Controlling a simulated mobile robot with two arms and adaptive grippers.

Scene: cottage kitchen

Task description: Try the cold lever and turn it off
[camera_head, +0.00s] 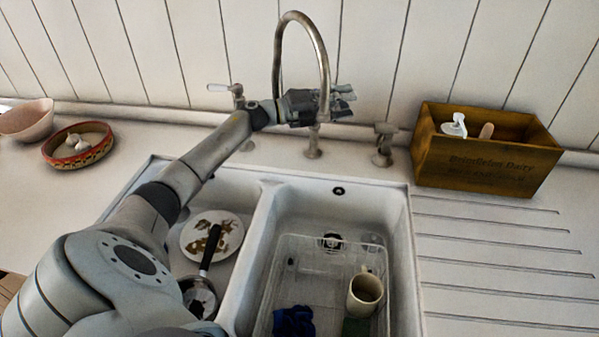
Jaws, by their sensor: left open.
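A metal tap with a tall arched spout (322,62) stands behind the double sink (262,225). A left lever (218,88) with a white handle points left on its post. A right valve post (384,145) stands to the right of the spout; its handle is not clear. No marking shows which lever is cold. My left gripper (338,101) is open at the spout's lower part, with its fingers pointing right toward the right post, apart from it and a little higher. Contact with the spout cannot be told. No water stream shows. My right gripper is out of view.
The right basin holds a clear rack (272,285) with a mug (364,294) and a blue cloth (293,321). The left basin holds a dirty plate (229,222) and a pan (198,297). A wooden crate (484,167) stands right of the right post. Bowls (50,148) sit far left.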

